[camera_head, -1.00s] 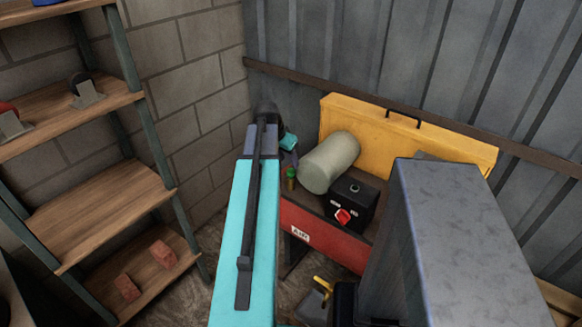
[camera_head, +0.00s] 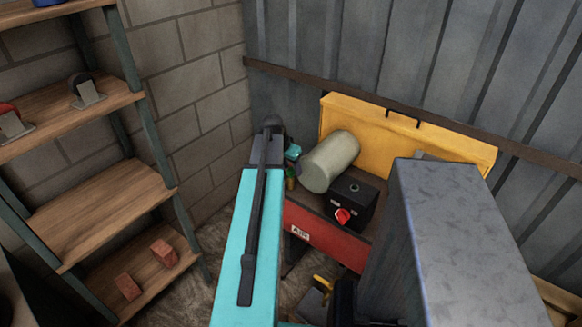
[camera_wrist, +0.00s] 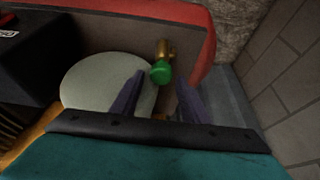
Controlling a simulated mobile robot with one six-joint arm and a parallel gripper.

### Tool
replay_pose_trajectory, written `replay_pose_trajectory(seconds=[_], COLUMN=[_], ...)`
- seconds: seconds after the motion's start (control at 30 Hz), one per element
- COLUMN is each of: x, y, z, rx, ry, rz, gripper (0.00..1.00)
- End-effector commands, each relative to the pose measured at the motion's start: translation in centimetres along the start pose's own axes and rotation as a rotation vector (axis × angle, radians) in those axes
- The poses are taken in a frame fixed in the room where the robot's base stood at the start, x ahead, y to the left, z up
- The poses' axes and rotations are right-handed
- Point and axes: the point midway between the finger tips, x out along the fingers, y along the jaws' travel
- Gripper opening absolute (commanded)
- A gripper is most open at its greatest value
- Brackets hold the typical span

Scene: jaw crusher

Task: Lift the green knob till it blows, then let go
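The green knob (camera_wrist: 161,72) sits on the end of a brass valve (camera_wrist: 166,49), near the middle of the wrist view. My gripper (camera_wrist: 161,79) is open. Its two dark fingers point toward the knob, one on each side of it in the picture. A gap shows between the knob and each finger, and I cannot tell whether the tips reach its depth. In the head view my teal arm partly hides the valve, and the gripper's fingers are not clear there.
A pale cylinder (camera_head: 330,162) lies beside the valve. A black box with a red switch (camera_head: 342,216) stands by it on a red-fronted bench (camera_head: 325,238). A yellow panel (camera_head: 360,122) rises behind. The brick wall (camera_head: 185,75) and wooden shelves (camera_head: 100,205) are on the left.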

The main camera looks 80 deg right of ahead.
Motion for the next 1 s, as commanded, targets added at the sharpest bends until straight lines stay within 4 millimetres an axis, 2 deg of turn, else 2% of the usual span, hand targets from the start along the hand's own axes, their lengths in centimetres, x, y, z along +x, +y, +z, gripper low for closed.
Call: replay_pose_trajectory(seconds=[0.03,0.23,0.4,0.6,0.83,0.87,0.97,1.0], x=[0.0,0.0,-0.1,-1.3,-1.2,-1.2,-1.2,-1.2], y=[0.0,0.0,0.0,0.0,0.0,0.0,0.0,0.0], z=[0.0,0.0,-0.1,-0.6,-0.5,-0.5,-0.5,-0.5], rx=[0.0,0.0,0.0,0.0,0.0,0.0,0.0,0.0], ry=[0.0,0.0,0.0,0.0,0.0,0.0,0.0,0.0], rz=[0.0,0.0,0.0,0.0,0.001,0.0,0.0,0.0], gripper=[0.32,0.0,0.0,0.0,0.0,0.26,0.42,0.42])
